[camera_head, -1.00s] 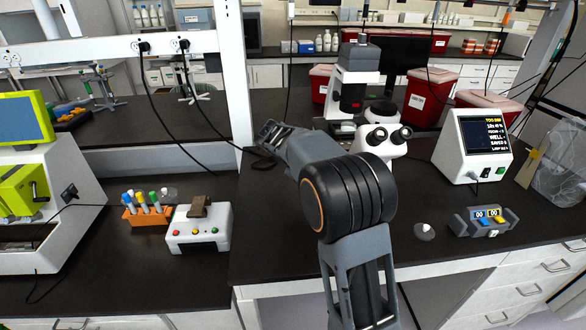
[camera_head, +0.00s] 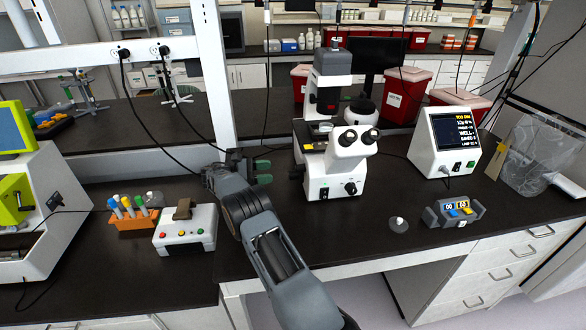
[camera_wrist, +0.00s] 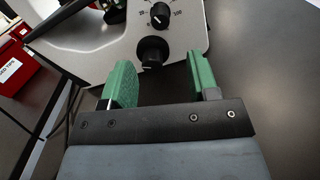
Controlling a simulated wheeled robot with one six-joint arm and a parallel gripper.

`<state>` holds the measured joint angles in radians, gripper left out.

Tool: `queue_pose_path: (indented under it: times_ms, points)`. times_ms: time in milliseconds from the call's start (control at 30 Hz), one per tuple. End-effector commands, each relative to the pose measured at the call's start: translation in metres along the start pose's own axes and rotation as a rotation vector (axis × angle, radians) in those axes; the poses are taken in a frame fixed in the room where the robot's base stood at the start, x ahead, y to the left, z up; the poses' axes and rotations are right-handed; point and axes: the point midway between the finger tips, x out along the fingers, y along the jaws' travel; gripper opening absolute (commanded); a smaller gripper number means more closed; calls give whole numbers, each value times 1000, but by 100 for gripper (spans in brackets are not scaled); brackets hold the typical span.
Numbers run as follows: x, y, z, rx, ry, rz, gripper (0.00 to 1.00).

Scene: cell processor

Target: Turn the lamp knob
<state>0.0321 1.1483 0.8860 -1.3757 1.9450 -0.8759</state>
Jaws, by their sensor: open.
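The white microscope (camera_head: 318,180) stands upright on the dark bench in the head view. In the wrist view its side panel (camera_wrist: 95,45) shows a small black knob (camera_wrist: 160,14) with a printed number scale around it, likely the lamp knob. A larger black knob (camera_wrist: 152,52) sits below it, nearer my gripper. My gripper (camera_head: 265,172) is to the left of the microscope in the head view, apart from it. In the wrist view my gripper (camera_wrist: 163,68) is open and empty; its green fingers lie either side of the larger knob, which appears beyond them.
A white box with coloured buttons (camera_head: 185,232) and an orange tube rack (camera_head: 135,218) stand left of my arm. Black cables hang behind my gripper.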

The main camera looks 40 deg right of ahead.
Motion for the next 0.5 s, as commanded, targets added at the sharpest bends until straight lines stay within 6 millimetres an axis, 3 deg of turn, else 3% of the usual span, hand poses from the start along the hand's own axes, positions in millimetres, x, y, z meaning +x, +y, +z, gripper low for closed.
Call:
queue_pose_path:
  times_ms: [200, 500]
  points:
    - [45, 1, 4, -1, 0, -1, 55]
    - [89, 0, 2, -1, 1, -1, 55]
